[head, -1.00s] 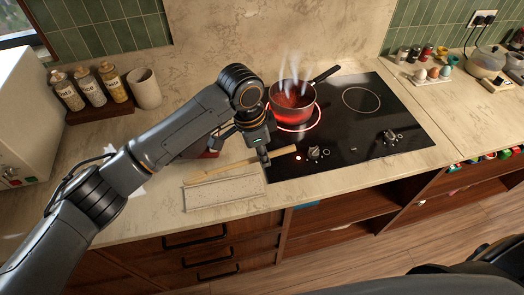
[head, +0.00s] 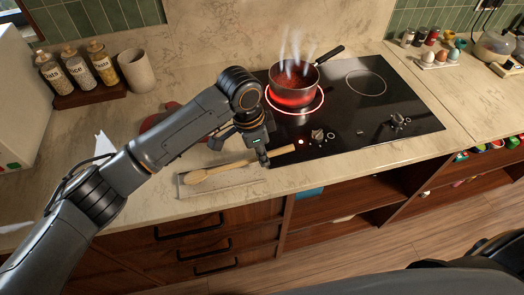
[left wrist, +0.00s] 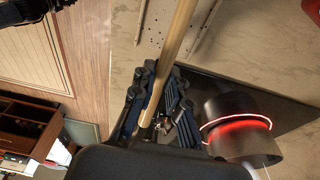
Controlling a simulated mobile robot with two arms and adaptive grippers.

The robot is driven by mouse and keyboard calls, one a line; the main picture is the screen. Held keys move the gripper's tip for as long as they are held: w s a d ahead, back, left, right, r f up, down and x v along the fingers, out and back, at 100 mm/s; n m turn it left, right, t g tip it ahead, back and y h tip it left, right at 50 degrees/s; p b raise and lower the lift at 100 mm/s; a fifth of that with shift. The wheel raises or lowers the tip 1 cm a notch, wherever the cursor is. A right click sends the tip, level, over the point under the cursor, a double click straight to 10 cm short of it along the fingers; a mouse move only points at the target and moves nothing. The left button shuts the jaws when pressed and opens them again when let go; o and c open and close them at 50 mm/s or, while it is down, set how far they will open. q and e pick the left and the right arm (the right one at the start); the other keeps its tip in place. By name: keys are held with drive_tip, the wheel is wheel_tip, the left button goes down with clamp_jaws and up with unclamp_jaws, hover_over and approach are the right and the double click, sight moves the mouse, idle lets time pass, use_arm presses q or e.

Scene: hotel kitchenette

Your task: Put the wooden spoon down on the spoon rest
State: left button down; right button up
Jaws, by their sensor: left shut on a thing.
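The wooden spoon (head: 225,170) is held by its handle in my left gripper (head: 264,158), which is shut on it. Its bowl points left and its handle end sticks out to the right over the cooktop's front edge. The spoon rest (head: 225,190), a pale flat rectangular tray, lies on the counter left of the cooktop. The spoon's bowl and part of the handle lie over the tray in the picture; I cannot tell whether they touch it. In the left wrist view the handle (left wrist: 181,38) runs between the fingers.
Jars (head: 76,68) and a beige cup (head: 136,70) stand at the back left. A dark red item (head: 160,117) is partly behind my arm.

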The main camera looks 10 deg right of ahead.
use_arm(q)
drive_tip(key=c, duration=1.3)
unclamp_jaws()
drive_tip(key=shift+o, duration=0.2)
use_arm(e)
drive_tip(key=shift+d, duration=0.1)
use_arm(q)
wheel_tip(320, 180, up, 12)
drive_tip(key=a, duration=0.2)
drive_tip(key=shift+a, duration=0.15)
use_arm(e)
drive_tip(key=shift+w+d, duration=0.1)
use_arm(q)
drive_tip(key=shift+f, duration=0.2)
